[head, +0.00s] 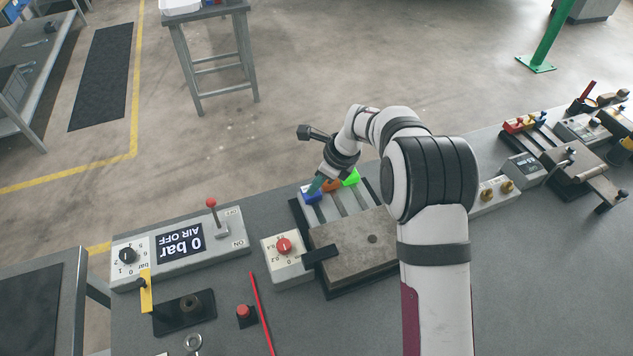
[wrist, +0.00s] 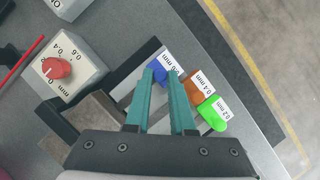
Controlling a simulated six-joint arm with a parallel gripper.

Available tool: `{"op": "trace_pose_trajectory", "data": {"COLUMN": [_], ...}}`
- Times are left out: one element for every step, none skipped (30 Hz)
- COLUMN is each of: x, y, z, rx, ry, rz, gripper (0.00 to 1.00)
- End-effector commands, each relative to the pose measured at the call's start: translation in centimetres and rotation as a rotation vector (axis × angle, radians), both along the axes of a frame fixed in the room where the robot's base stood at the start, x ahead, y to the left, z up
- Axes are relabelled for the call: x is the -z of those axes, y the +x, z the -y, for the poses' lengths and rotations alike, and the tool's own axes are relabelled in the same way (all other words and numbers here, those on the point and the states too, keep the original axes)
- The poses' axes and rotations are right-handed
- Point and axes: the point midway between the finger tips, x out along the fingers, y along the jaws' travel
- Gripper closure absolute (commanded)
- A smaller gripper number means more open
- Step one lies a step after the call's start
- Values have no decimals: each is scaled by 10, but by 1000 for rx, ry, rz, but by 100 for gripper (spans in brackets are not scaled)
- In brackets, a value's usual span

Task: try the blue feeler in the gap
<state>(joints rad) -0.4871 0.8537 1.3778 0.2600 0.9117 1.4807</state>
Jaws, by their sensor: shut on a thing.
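The blue feeler (head: 311,197) lies leftmost of three feelers at the back of a fixture with a grey metal block (head: 350,243). In the wrist view its blue handle (wrist: 159,77) shows between my teal fingertips, next to a partly hidden white label. My gripper (head: 315,187) is shut on this handle, low at the fixture's back edge. The orange feeler (wrist: 194,91), marked 0.4 mm, and the green feeler (wrist: 212,112), marked 0.2 mm, sit to its right. I cannot make out the gap itself.
Further left is a panel reading 0 bar, AIR OFF (head: 180,243), with a red-tipped lever (head: 212,204). More fixtures stand at the right.

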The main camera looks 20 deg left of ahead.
Motion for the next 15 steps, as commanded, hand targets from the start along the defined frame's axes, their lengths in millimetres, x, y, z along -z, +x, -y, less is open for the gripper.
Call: {"op": "trace_pose_trajectory", "data": {"x": [0, 0, 0, 0, 0, 0, 0, 0, 0, -1, -1, -1, -1, -1, -1], "y": [2, 5, 9, 12, 14, 16, 17, 18, 18, 18, 18, 19, 19, 19, 19], "z": [-2, -5, -9, -11, -13, -15, -17, -17, -17, -17, -17, -17, -17, -17, -17], "rx": [0, -1, -2, -1, -1, 0, 0, 0, -1, 0, 0, 1, 0, 0, 0], "ry": [0, 1, 1, 1, 0, 0, 0, 0, 0, 0, 1, 1, 1, 1, 1], "rz": [-1, 0, 1, 0, 0, -1, 0, 1, 1, 2, 3, 4, 5, 5, 6], "gripper": [100, 100, 100, 100, 100, 100, 100, 100, 100, 100, 100, 100, 100, 100, 76]}}
